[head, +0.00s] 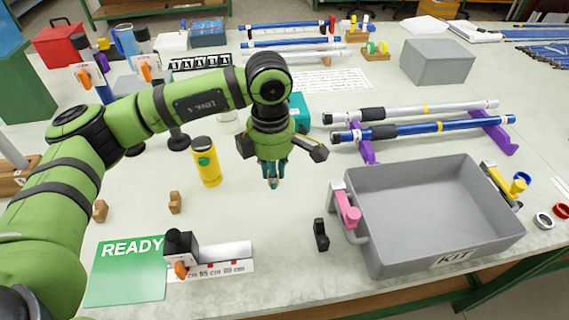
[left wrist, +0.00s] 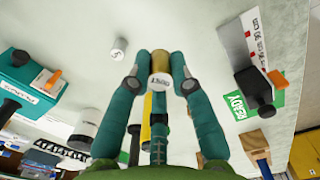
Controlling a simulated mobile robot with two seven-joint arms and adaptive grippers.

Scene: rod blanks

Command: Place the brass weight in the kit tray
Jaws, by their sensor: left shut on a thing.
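The brass weight (left wrist: 160,64) is a small gold cylinder with a pale, printed end face. In the left wrist view it sits between the teal fingers of my left gripper (left wrist: 161,72), which is shut on it. In the head view my left gripper (head: 271,183) points down over the table, left of the tray, and its fingers hide most of the weight. The grey kit tray (head: 400,258) stands at the right front, marked KIT, with its inside empty. My right gripper is not in view.
A pink clamp (head: 347,208) grips the tray's left side, and a small black block (head: 320,236) stands left of it. A yellow bottle (head: 206,162) stands left of my gripper. Blue and silver rods (head: 430,127) lie on purple stands behind the tray. A grey cylinder (left wrist: 120,46) stands nearby.

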